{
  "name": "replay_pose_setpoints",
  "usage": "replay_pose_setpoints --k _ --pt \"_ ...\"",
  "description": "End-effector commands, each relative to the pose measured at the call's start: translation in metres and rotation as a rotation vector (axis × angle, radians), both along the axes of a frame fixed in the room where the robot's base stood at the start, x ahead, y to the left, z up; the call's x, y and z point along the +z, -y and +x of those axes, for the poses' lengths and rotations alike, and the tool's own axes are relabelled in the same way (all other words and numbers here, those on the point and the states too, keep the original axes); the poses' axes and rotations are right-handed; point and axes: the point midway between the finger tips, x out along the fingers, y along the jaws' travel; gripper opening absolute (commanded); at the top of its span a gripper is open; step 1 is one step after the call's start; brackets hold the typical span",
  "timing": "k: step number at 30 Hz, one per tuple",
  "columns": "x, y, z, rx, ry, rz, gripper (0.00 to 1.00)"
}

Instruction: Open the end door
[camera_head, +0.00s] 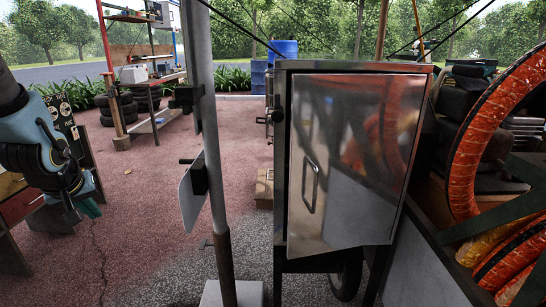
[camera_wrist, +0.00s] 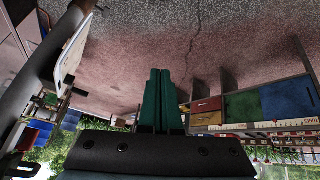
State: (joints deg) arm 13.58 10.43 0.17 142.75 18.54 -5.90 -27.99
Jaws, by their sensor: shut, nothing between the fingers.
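The end door (camera_head: 352,160) is a shiny metal panel on the end of a dark-framed box, right of centre in the head view. It has a bar handle (camera_head: 311,187) near its left side. I cannot tell whether the door is fully flush with its frame. My gripper (camera_wrist: 159,72) shows in the wrist view with its two green fingers together and nothing between them. In the head view my arm is at the far left, well away from the door, with a grey pole between them. The door is not visible in the wrist view.
The grey pole (camera_head: 207,130) stands left of the door and carries a white plate (camera_head: 192,193). Orange hose (camera_head: 474,140) coils at the right. Reddish paving lies open between my arm and the pole.

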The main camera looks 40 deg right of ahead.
Motion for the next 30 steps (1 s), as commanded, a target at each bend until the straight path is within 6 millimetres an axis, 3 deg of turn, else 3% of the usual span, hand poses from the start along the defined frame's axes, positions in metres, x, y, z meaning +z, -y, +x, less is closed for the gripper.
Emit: replay_pose_setpoints --k 8,12,14,15,18,21,25,30 --pt "0.005 0.082 0.03 -0.082 0.129 -0.242 0.0" --pt "0.012 0.154 0.027 -0.177 0.138 -0.488 0.0" --pt "0.016 0.193 0.014 -0.233 0.103 -0.632 0.0" --pt "0.02 0.218 0.002 -0.275 0.062 -0.734 0.0" --pt "0.031 0.268 -0.038 -0.37 -0.094 -0.969 0.0" --pt "0.041 0.299 -0.081 -0.444 -0.287 -1.148 0.0" --pt "0.053 0.316 -0.121 -0.504 -0.502 -1.282 0.0" --pt "0.06 0.323 -0.141 -0.528 -0.621 -1.339 0.0"
